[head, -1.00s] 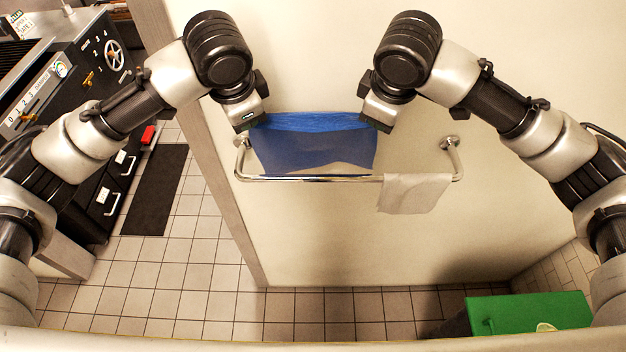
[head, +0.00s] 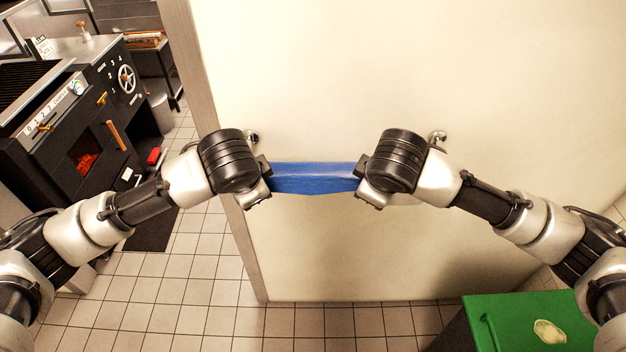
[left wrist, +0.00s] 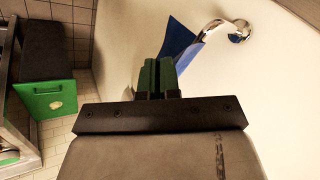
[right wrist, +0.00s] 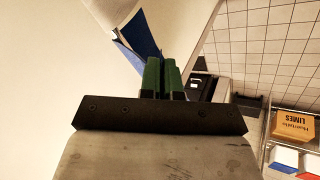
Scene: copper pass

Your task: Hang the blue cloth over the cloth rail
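The blue cloth (head: 313,180) is stretched between my two grippers in the head view and shows as a narrow band. My left gripper (head: 267,190) is shut on its left end and my right gripper (head: 361,190) on its right end. Two wall mounts of the cloth rail, left (head: 252,137) and right (head: 438,136), show above my wrists; the bar is hidden there. In the left wrist view, a chrome rail end (left wrist: 238,32) shows beside blue cloth (left wrist: 178,40). The right wrist view shows blue cloth (right wrist: 137,36) beyond the fingers. Whether cloth touches bar, I cannot tell.
The pale wall (head: 340,70) is behind the cloth. A black stove (head: 80,140) stands at the left. A green-topped box (head: 500,320) is at the lower right. Tiled floor (head: 200,290) is open below.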

